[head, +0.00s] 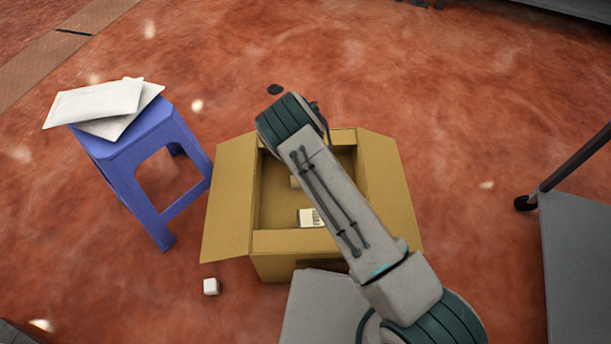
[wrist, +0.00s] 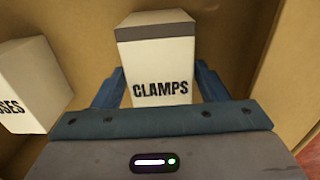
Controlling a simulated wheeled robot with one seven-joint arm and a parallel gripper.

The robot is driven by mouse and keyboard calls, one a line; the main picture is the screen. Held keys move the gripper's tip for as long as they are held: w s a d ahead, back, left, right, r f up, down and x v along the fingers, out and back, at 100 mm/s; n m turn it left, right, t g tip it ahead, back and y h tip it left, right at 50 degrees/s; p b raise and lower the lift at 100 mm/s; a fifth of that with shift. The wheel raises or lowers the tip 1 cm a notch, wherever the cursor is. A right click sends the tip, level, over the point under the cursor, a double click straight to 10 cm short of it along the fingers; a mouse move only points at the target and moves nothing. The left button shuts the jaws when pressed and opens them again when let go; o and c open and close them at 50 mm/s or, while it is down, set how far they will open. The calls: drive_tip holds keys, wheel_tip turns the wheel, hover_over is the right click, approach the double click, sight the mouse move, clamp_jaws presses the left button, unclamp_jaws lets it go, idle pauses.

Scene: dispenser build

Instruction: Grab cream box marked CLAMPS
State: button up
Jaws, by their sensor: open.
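The cream box marked CLAMPS (wrist: 157,65) stands inside the cardboard carton in the wrist view, with a grey band along its upper edge. My gripper (wrist: 160,88) is open, with one blue finger on either side of the lower part of this box. I cannot tell whether the fingers touch it. A second cream box (wrist: 32,85), with lettering ending in SES, is to the left of my gripper. In the head view my arm hides my gripper and much of the carton's inside. A cream box with dark print (head: 309,217) shows in the carton there.
The open cardboard carton (head: 230,205) has its flaps spread out. A blue stool (head: 125,150) with white envelopes (head: 95,101) stands to the left. A small white cube (head: 211,286) lies on the floor in front. A grey cart (head: 575,250) is at right.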

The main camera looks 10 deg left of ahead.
drive_tip(key=shift+r, duration=0.1)
drive_tip(key=c, duration=0.9)
